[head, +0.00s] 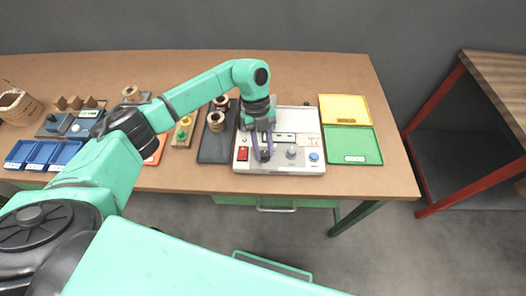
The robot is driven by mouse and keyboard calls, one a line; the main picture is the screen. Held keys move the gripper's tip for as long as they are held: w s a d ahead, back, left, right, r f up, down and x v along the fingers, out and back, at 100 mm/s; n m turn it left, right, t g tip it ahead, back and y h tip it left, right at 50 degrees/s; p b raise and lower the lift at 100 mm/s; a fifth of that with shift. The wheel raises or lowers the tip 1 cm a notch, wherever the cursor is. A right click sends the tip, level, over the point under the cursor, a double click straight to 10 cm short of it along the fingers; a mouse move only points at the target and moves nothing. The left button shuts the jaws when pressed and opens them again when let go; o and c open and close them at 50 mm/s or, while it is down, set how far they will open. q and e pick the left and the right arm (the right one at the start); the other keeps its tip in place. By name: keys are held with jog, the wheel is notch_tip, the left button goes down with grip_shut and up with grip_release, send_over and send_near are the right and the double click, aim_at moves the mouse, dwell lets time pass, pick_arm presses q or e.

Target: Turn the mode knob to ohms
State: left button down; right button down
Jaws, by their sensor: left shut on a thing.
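The white instrument box (280,168) stands near the front edge of the table, with controls along its front. My left gripper (262,150) reaches down from above onto the left-middle of this panel. Its two purple-grey fingers are shut on a dark knob (265,156), which I take as the mode knob. The fingers partly hide the knob, and its pointer and markings are too small to read. To its right are a grey knob (291,152) and a blue knob (314,156). My right gripper is not in view.
A red switch (243,154) sits left of the gripped knob. A dark tray (213,151) with copper coils stands left of the box. A yellow tray (343,104) and a green tray (352,150) lie to its right. Blue bins (43,153) stand far left.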

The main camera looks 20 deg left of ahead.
pick_arm(q)
jog(key=shift+d+m+y+b, duration=0.1)
jog(key=shift+m+y+b, duration=0.55)
jog(key=shift+m, duration=0.65)
jog(key=shift+r, duration=0.1)
jog(key=c, duration=0.6)
grip_release()
